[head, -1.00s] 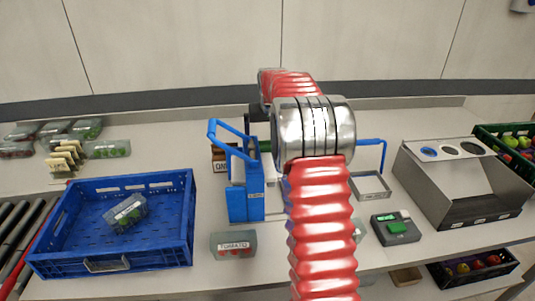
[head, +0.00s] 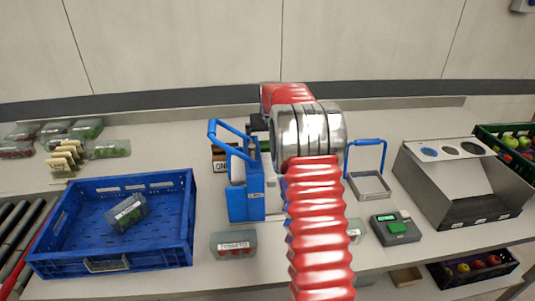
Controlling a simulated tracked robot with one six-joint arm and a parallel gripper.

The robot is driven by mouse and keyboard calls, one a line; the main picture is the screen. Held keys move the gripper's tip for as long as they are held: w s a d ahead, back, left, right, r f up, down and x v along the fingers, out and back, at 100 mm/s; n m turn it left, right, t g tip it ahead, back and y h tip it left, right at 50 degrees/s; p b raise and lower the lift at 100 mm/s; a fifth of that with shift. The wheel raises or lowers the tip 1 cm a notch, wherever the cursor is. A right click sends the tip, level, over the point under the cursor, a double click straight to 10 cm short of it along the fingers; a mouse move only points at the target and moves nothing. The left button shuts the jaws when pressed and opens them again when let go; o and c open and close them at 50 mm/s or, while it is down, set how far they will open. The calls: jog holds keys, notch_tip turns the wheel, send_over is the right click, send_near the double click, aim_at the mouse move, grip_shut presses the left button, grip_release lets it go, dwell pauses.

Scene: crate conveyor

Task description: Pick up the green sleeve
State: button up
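A small green patch (head: 265,146), possibly the green sleeve, shows just left of my silver arm joint, behind the blue holder (head: 246,195). Most of it is hidden, so I cannot make out its shape. A dark part that seems to belong to my gripper (head: 258,123) hangs below the far red arm section, just above the green patch. Its fingers are hidden, and I cannot tell whether they touch anything.
A blue crate (head: 182,230) with one clear pack (head: 127,213) stands left. A tomato pack (head: 233,245) lies in front of the holder. A blue-handled frame (head: 370,184), a scale (head: 396,229) and a grey dispenser box (head: 455,190) stand right. Several packs fill the back left.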

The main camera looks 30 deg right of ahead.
jog(key=shift+c, duration=0.3)
jog(key=c, duration=1)
